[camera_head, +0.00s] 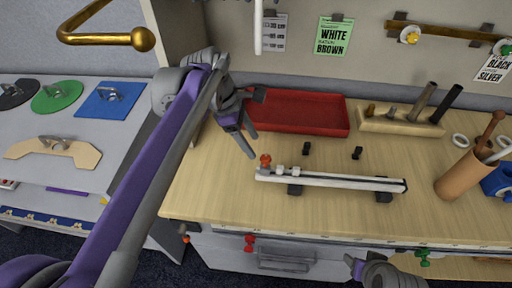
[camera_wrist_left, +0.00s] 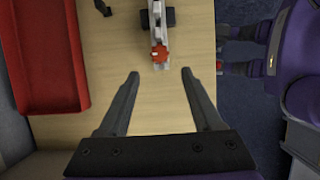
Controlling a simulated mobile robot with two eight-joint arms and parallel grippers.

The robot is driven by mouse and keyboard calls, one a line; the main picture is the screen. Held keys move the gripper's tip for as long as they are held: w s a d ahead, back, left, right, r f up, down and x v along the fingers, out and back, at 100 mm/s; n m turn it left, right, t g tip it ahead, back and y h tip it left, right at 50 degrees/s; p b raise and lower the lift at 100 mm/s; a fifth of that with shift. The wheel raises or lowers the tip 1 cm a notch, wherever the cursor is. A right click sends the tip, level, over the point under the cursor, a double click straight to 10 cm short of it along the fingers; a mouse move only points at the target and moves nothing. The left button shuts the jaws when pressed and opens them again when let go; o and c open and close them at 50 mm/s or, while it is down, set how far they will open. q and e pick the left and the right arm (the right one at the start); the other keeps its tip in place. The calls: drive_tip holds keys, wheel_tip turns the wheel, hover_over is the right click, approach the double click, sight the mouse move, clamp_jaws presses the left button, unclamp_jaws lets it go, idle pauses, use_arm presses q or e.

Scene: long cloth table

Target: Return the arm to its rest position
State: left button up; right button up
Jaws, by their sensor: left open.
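My left gripper (camera_head: 258,124) is open and empty above the left part of the wooden table (camera_head: 225,185). Its arm, purple and grey, comes in from the lower left and reaches far up across the view. In the left wrist view both fingers of the left gripper (camera_wrist_left: 160,75) are spread with only bare tabletop between them. The red-orange tip of a white rail (camera_head: 330,180) lies just ahead of the fingers, apart from them. Part of my right arm (camera_head: 385,274) shows at the bottom edge; its finger state is unclear.
A red tray (camera_head: 297,112) lies behind the left gripper. A wooden block with pegs (camera_head: 400,122) stands to its right, and a brown cup of tools (camera_head: 465,178) at far right. A brass hook (camera_head: 120,38) hangs upper left. A side table (camera_head: 75,190) holds coloured plates.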

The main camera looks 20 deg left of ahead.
idle(0.6)
use_arm(q)
drive_tip(key=s+f+m+t+y, duration=0.1)
drive_tip(key=s+f+m, duration=0.3)
drive_tip(key=s+m, duration=0.1)
drive_tip(key=s+a+f+m+t+y+p, duration=0.1)
drive_tip(key=s+f+m, duration=0.3)
drive_tip(key=m, duration=0.4)
drive_tip(key=s+a+f+m+t+y+p, duration=0.1)
drive_tip(key=s+f+m+t+y, duration=0.1)
drive_tip(key=s+f+m, duration=0.2)
drive_tip(key=shift+s+f+m+t+y, duration=0.2)
drive_tip(key=shift+s+m+t+y, duration=0.1)
drive_tip(key=shift+s+m, duration=1.25)
drive_tip(key=shift+w, duration=0.2)
